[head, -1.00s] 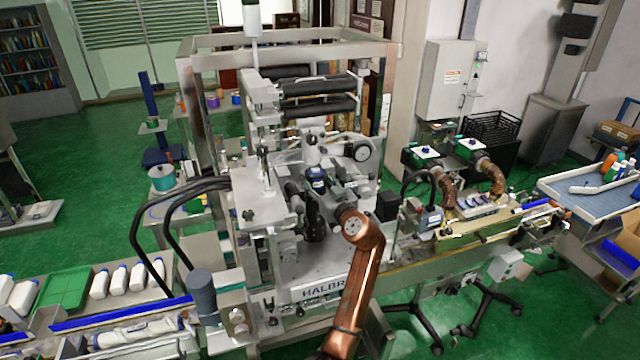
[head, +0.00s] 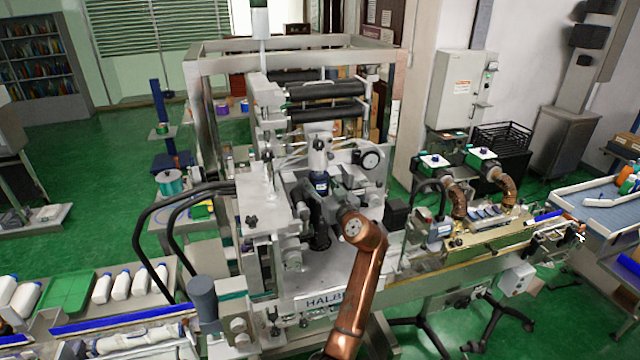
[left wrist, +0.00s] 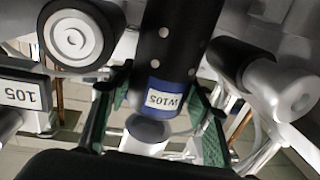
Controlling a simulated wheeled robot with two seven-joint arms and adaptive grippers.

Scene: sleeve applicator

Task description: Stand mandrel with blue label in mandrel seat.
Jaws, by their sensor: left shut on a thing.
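The mandrel with the blue label (head: 321,186) is a dark upright-looking cylinder at the middle of the machine in the head view. In the left wrist view the mandrel (left wrist: 176,55) is black with small round holes, and its blue label reads W105. My left gripper (head: 329,203) is shut on it; its green-padded fingers lie on both sides in the left wrist view (left wrist: 152,118). The mandrel's lower part and the seat are hard to make out behind my gripper, so I cannot tell whether they touch. My right gripper is out of view.
A plate marked 105 (left wrist: 22,95) and a round roller end (left wrist: 73,38) are near the mandrel. The conveyor (head: 425,268) runs to the right.

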